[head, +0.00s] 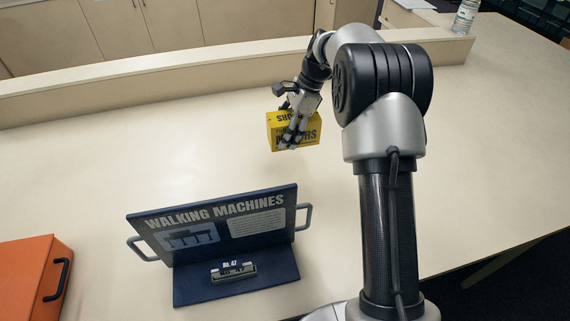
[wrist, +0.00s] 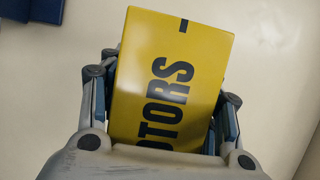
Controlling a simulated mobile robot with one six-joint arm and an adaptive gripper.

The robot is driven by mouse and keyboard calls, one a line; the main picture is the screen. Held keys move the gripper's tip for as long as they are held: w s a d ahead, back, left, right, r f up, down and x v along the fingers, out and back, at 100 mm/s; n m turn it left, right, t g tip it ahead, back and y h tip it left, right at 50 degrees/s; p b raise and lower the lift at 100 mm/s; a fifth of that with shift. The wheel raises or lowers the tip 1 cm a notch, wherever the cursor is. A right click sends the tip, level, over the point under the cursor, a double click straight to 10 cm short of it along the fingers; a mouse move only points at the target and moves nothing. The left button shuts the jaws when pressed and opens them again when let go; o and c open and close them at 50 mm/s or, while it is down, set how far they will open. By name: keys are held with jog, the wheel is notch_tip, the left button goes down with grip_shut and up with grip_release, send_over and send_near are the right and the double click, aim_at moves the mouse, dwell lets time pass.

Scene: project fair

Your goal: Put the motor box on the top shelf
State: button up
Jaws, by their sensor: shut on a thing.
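The motor box (head: 309,131) is yellow with dark "MOTORS" lettering. In the head view it is at the upper middle, over the pale table near the low ledge at its back. My gripper (head: 292,133) is shut on it, with fingers across its side. In the wrist view the box (wrist: 170,75) fills the middle, between the two fingers of my gripper (wrist: 160,115). I cannot tell whether the box touches the table. No top shelf is clearly visible in either view.
A blue "WALKING MACHINES" display stand (head: 235,291) with side handles is on the table at the lower middle. An orange case (head: 28,275) is at the lower left. A clear bottle (head: 465,16) stands at the upper right. The table's left middle is clear.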

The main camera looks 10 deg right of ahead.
notch_tip(320, 180, down, 12)
jog(key=b, duration=0.3)
jog(key=shift+w+r, duration=0.1)
jog(key=shift+r, duration=0.15)
jog(key=shift+f, duration=0.1)
jog(key=o, duration=1.5)
jog(key=shift+o, duration=0.2)
